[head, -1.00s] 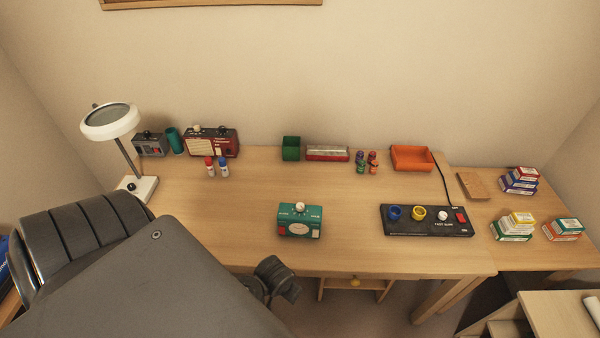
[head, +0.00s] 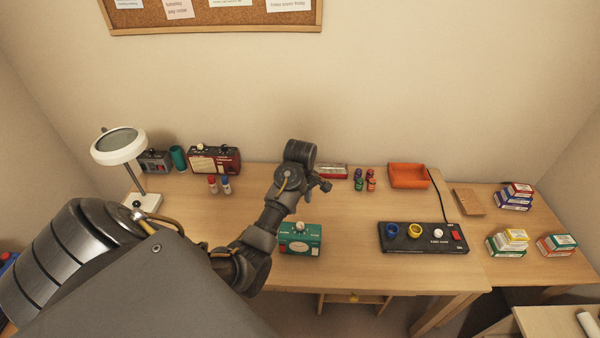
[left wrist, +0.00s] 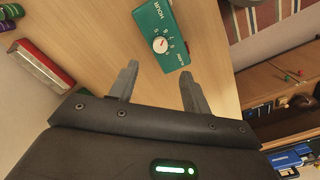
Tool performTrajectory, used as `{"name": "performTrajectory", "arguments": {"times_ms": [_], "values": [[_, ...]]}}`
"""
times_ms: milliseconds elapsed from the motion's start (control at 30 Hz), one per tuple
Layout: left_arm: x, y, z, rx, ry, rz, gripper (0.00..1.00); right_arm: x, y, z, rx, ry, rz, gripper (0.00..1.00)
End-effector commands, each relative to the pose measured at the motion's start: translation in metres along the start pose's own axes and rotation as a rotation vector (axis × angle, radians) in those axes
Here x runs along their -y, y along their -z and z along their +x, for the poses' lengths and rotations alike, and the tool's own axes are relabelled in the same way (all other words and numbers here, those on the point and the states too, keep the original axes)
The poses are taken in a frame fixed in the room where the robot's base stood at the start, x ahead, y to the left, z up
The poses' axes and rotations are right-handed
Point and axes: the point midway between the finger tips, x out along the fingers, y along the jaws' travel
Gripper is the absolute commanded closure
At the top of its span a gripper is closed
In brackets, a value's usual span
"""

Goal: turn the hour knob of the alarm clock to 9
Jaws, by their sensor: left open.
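The alarm clock is a teal box (head: 313,233) near the front middle of the desk, with a white knob (head: 300,227) on top. In the left wrist view the clock (left wrist: 151,14) lies beyond the fingertips, with the word HOUR and numerals around the white hour knob (left wrist: 160,45). A small red mark shows on the knob, but I cannot tell which number it points to. My left gripper (head: 322,184) is raised above the desk behind the clock; its fingers (left wrist: 158,84) are open and empty, apart from the knob. My right gripper is not in view.
A black panel (head: 385,249) with blue and yellow rings stands right of the clock. An orange tray (head: 409,176), small bottles (head: 371,178), and a red case (head: 333,171) stand behind. A lamp (head: 120,147) and red radio (head: 215,160) stand left. Desk between clock and panel is clear.

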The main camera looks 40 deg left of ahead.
Motion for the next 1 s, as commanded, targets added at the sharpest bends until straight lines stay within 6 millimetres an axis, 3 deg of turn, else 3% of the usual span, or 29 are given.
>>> {"name": "performTrajectory", "arguments": {"times_ms": [267,700,1000], "values": [[0.001,0.000,0.032,0.000,0.003,0.002,0.52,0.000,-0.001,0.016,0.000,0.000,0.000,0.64],[0.001,0.000,0.098,-0.001,0.002,0.005,0.52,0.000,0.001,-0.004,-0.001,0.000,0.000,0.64],[0.001,0.000,0.110,-0.002,-0.001,0.005,0.52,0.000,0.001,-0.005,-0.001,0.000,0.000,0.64]]}}
